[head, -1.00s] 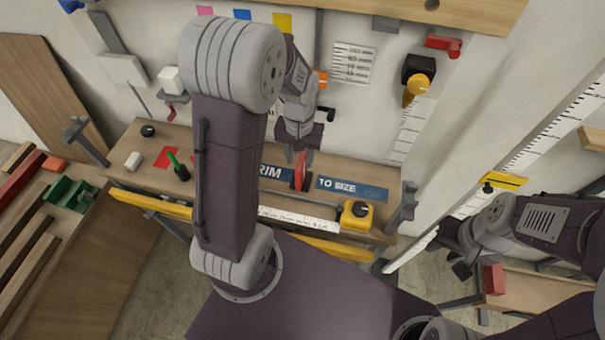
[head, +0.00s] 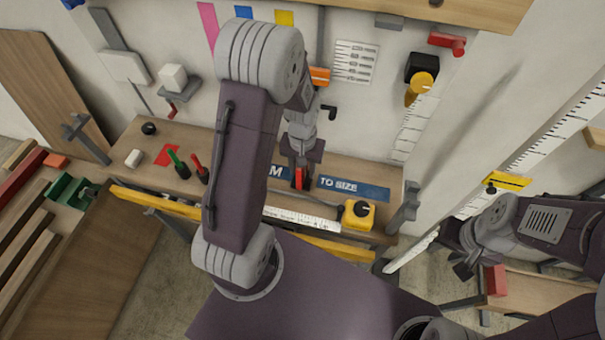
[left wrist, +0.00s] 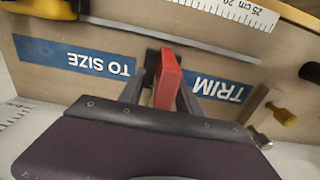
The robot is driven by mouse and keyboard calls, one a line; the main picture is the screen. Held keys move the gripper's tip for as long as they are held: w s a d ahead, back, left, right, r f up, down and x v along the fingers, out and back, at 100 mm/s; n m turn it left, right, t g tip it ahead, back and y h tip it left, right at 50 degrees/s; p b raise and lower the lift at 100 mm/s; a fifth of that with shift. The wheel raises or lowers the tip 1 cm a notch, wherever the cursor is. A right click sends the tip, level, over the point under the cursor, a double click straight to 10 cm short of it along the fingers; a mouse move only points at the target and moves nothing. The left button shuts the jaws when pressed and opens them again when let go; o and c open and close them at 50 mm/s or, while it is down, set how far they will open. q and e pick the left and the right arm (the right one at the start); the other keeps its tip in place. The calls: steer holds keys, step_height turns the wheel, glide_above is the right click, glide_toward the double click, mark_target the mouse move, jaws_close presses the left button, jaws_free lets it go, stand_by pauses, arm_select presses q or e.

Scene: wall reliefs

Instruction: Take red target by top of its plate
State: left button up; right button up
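The red target (head: 299,179) is a thin upright red plate on a dark foot, standing on the bench between the words TRIM and TO SIZE. In the left wrist view the red plate (left wrist: 167,82) rises between my left gripper's fingers. My left gripper (head: 301,164) is over the plate's top and points down. Its fingers (left wrist: 164,90) look open, one on each side of the plate, with small gaps near the palm; contact at the tips cannot be made out. My right gripper (head: 464,262) is at the lower right, far from the target; its finger opening is unclear.
On the bench, a yellow tape measure (head: 357,213) stands right of the target. Green-handled (head: 176,163) and red-handled (head: 197,170) tools stand to the left. A clamp (head: 405,205) is at the right end. A yellow-black fixture (head: 420,82) hangs on the wall.

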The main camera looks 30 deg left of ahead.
arm_select(q)
steer(key=shift+f, duration=0.25)
jaws_close()
stand_by(1.5)
